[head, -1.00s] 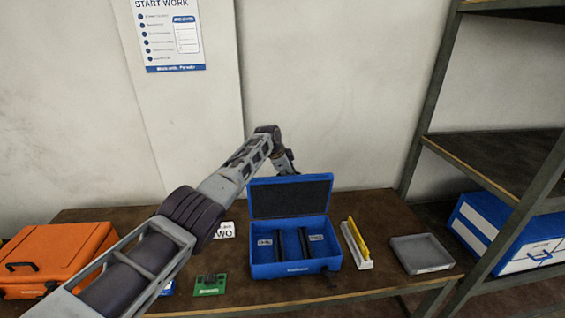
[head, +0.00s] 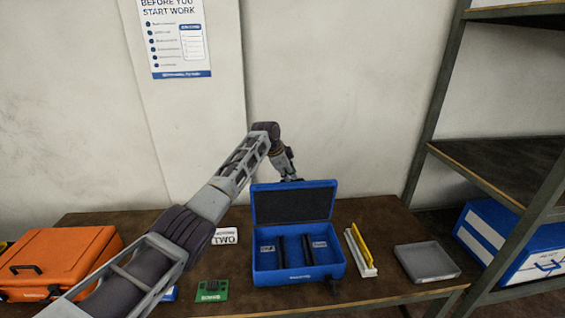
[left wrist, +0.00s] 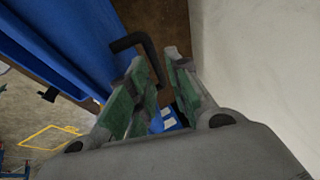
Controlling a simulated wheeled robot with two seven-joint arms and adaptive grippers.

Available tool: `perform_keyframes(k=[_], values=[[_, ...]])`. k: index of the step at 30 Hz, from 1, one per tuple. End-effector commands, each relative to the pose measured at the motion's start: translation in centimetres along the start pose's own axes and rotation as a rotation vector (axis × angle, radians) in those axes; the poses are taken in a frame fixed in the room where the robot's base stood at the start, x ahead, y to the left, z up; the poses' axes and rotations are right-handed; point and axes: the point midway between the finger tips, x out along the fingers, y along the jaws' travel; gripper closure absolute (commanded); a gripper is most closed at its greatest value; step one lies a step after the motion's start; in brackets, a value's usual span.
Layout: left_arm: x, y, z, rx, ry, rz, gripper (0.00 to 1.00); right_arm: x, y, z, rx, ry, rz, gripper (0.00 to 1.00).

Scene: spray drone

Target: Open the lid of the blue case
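The blue case (head: 298,277) stands on the table with its lid (head: 292,205) raised roughly upright, dark foam lining facing forward. Two black dividers show inside. My left arm reaches over to the back left of the lid; the left gripper is mostly hidden behind the lid in the head view. In the left wrist view, my left gripper (left wrist: 156,62) has its green-padded fingers apart with a narrow gap. A black handle (left wrist: 130,42) lies beside and partly between the fingertips, near the blue lid surface (left wrist: 75,40). My right gripper is in neither view.
An orange case (head: 55,262) is at left, with a green circuit board (head: 211,291) and a white sign (head: 226,236) nearer the middle. A white holder with a yellow piece (head: 361,247) and a grey tray (head: 426,262) stand right. A metal shelf (head: 500,165) borders the right.

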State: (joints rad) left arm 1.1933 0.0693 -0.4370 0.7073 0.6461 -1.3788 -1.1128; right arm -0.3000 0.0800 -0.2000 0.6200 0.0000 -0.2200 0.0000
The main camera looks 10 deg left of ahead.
Motion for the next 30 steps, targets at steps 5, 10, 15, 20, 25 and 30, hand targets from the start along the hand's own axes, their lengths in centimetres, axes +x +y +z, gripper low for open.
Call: perform_keyframes(k=[5, 10, 15, 20, 25, 30], values=[[-1.5, 0.0, 0.0, 0.0, 0.0, -0.001, 0.81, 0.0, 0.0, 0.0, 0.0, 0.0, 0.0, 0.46], [-3.2, -0.1, 0.0, 0.0, 0.001, -0.003, 0.81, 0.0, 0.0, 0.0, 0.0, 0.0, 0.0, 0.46], [-4.9, -0.1, 0.0, 0.0, 0.001, -0.004, 0.81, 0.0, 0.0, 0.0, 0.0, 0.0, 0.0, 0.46], [-6.3, -0.2, 0.0, -0.001, 0.001, -0.004, 0.81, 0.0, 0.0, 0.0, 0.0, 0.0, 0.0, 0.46], [-7.0, -0.1, 0.0, 0.0, 0.001, -0.003, 0.81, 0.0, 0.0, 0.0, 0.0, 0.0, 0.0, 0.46], [-7.2, -0.1, 0.0, 0.0, 0.001, -0.003, 0.81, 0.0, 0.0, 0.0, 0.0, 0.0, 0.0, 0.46]])
